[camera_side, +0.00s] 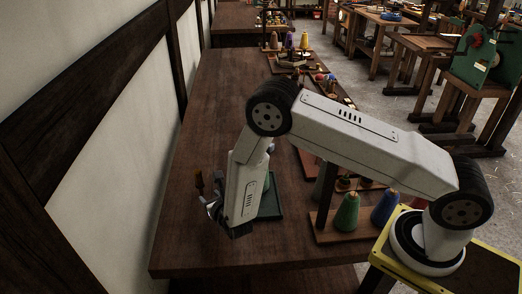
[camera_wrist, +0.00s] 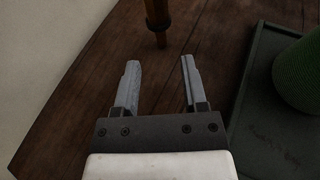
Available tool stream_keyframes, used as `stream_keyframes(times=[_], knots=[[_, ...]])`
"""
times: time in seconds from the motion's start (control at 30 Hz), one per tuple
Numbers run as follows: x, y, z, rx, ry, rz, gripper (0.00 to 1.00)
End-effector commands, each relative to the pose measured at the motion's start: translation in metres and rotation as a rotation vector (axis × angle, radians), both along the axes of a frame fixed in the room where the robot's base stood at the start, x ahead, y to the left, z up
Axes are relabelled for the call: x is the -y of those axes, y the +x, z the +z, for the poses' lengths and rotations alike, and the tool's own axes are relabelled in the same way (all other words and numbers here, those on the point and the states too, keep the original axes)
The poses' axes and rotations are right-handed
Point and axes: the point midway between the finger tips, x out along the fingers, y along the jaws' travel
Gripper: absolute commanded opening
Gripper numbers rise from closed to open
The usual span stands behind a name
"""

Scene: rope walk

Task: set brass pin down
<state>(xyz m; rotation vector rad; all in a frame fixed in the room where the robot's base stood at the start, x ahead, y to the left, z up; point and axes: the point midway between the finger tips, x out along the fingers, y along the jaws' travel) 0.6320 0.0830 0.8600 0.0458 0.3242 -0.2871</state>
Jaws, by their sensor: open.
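The brass pin (camera_wrist: 157,18) is a thin orange-brown and dark post at the top of the wrist view, with its top cut off by the frame edge. It appears upright, its lower end on the dark wooden table (camera_wrist: 80,95). In the side view the pin (camera_side: 199,181) shows just left of my gripper (camera_side: 211,205). In the wrist view my gripper (camera_wrist: 160,66) is open and empty. The pin's lower end is just beyond the fingertips, in line with the gap between them. No finger appears to touch it.
A dark green tray (camera_wrist: 250,110) lies right of my gripper, with a green cone (camera_wrist: 299,75) on it. A wooden rack holds green (camera_side: 346,212) and blue (camera_side: 385,208) cones at the right. The table is clear toward the left wall and front edge.

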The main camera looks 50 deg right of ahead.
Motion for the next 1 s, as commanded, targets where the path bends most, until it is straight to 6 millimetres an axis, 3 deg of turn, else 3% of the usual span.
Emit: stream_keyframes(times=[0.2,0.4,1.0], knots=[[-0.007,-0.022,0.008,-0.001,0.000,0.002,0.55],[-0.009,-0.031,0.011,0.001,0.000,0.001,0.55],[-0.010,-0.032,0.012,0.001,0.001,0.000,0.55]])
